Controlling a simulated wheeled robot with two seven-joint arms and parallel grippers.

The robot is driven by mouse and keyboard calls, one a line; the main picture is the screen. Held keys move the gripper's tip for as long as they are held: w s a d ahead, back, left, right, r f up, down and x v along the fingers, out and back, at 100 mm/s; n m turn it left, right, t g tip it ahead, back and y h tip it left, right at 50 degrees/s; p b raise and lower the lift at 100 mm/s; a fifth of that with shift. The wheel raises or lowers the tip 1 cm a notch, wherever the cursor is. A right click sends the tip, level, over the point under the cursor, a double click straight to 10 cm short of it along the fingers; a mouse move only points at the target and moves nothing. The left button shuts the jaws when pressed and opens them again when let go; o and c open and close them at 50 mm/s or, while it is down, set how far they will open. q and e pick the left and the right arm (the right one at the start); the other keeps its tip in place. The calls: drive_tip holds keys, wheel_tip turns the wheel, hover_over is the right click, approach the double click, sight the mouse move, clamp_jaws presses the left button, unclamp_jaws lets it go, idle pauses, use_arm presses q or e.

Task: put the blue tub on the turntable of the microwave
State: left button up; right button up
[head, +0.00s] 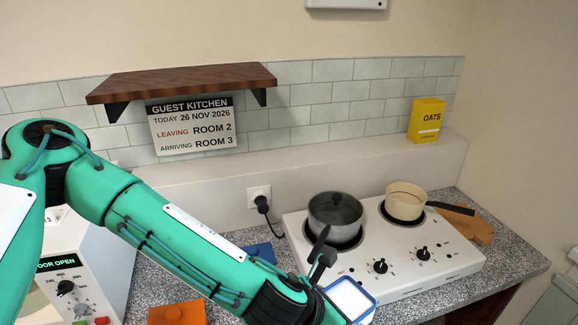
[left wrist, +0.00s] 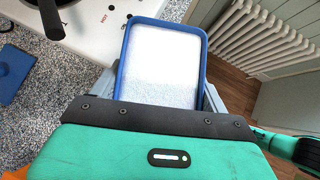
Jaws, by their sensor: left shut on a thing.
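The blue tub (head: 364,294) has a blue rim and a white inside or contents. It is partly cut off at the bottom of the head view, in front of the white hob. The tub also fills the upper middle of the left wrist view (left wrist: 160,62). My left gripper (left wrist: 160,90) is shut on the tub, with grey fingers at its sides. The microwave (head: 65,262) is at the lower left of the head view, largely behind my left arm. Its display reads "OOR OPEN". I cannot make out the turntable. My right gripper is not in view.
A white hob (head: 437,262) carries a lidded steel pot (head: 335,212) and a cream pan (head: 404,197). An orange object (head: 178,313) and a blue flat item (head: 260,252) lie on the speckled counter. A wooden shelf (head: 180,80) juts from the wall. A radiator (left wrist: 262,35) stands beyond the tub.

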use_arm(q)
drive_tip(key=a+f+n+t+y, duration=0.2)
drive_tip(key=a+f+n+y, duration=0.15)
drive_tip(key=a+n, duration=0.35)
drive_tip(key=a+f+n+t+y, duration=0.2)
drive_tip(key=a+f+n+y, duration=0.15)
drive_tip(key=a, duration=0.55)
drive_tip(key=w+a+r, duration=0.4)
drive_tip(key=w+a, duration=0.6)
drive_tip(key=a, duration=0.4)
drive_tip(key=shift+w+a, duration=0.15)
drive_tip(key=shift+w, duration=0.05)
drive_tip(key=shift+r+n, duration=0.15)
drive_tip(key=shift+n, duration=0.1)
